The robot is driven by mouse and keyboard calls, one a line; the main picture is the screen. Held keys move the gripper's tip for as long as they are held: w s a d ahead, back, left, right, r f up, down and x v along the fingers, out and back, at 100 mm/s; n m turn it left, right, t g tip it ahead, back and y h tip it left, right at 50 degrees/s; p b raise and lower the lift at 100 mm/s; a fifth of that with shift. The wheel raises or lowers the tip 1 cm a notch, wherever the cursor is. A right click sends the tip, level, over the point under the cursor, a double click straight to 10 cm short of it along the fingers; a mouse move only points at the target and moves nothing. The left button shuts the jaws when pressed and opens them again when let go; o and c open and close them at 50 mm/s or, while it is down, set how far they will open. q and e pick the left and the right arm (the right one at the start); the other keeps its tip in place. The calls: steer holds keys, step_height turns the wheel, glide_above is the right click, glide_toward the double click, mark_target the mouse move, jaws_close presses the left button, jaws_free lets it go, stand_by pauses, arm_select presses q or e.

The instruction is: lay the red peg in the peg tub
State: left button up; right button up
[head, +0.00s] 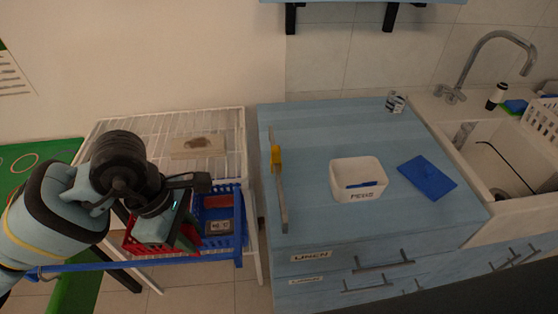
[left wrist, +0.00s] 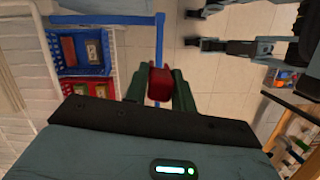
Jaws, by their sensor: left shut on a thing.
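The red peg (left wrist: 159,84) shows between the green fingers of my left gripper (left wrist: 158,88) in the left wrist view; the gripper is shut on it. In the head view my left gripper (head: 186,240) points down over the baskets at the front of the wire rack, and the peg cannot be made out there. The peg tub (head: 361,193) is a white open box with a label on its front, standing on the blue cabinet top to the right of my gripper. A blue piece (head: 361,184) shows inside it.
A blue basket (head: 240,214) and a red basket (head: 133,243) hang at the rack (head: 225,122). A bar with a yellow part (head: 276,156) lies on the cabinet between rack and tub. A blue cloth-like sheet (head: 427,177) lies right of the tub, before the sink (head: 500,150).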

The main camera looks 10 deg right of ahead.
arm_select(q)
steer(key=w+a+m+g+y, duration=0.2)
steer(key=a+m, duration=0.8)
steer(key=m, duration=0.5)
steer(key=shift+y, duration=0.4)
